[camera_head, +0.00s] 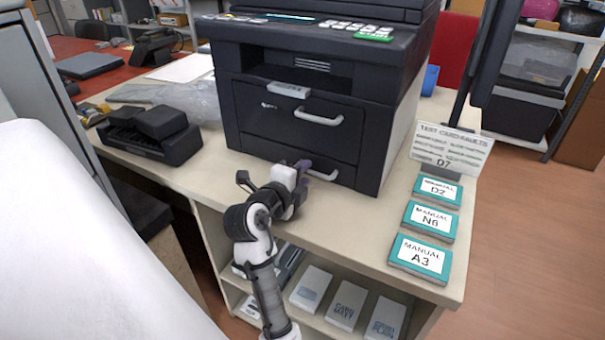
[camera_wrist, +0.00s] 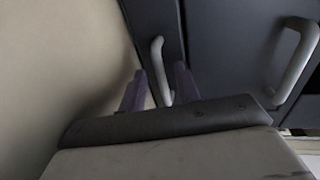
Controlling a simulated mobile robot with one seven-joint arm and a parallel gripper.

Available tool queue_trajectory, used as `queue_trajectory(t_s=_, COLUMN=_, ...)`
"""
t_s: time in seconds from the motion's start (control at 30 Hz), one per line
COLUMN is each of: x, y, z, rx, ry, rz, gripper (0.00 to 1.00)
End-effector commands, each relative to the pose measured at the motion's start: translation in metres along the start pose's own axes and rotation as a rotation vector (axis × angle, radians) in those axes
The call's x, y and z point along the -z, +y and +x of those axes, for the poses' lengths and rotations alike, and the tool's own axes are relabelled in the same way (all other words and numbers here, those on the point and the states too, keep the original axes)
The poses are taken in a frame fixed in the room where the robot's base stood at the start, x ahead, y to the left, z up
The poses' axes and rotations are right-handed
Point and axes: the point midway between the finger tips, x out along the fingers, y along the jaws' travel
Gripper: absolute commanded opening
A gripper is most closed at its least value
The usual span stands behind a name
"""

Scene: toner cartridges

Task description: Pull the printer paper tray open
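The black printer (camera_head: 310,90) stands on the desk. Its front has an upper drawer with a light grey handle (camera_head: 318,119) and a lower tray with a similar handle (camera_head: 324,174), partly hidden behind my gripper. Both drawers look closed. My gripper (camera_head: 303,170) is at the left part of the lower handle. In the wrist view, turned sideways, the lower handle (camera_wrist: 158,70) shows between the two purple fingers of my gripper (camera_wrist: 160,80), with gaps beside it. The fingers are apart, and I see no clear contact. The upper handle (camera_wrist: 297,62) is at the right there.
Teal manuals (camera_head: 422,257) lie along the desk's right side, near a sign (camera_head: 450,148). A black device (camera_head: 150,135) sits left of the printer. Boxes (camera_head: 345,306) fill the shelf below. The desktop (camera_head: 330,212) in front of the printer is clear.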

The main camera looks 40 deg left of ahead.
Motion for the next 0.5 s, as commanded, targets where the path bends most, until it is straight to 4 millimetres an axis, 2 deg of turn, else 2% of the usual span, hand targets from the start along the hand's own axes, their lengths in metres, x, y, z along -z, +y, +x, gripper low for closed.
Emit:
queue_trajectory(t_s=0.3, x=0.0001, y=0.0001, z=0.0024, rx=0.000, ry=0.000, rz=0.000, gripper=0.31)
queue_trajectory(t_s=0.5, x=0.0001, y=0.0001, z=0.0022, rx=0.000, ry=0.000, rz=0.000, gripper=0.05)
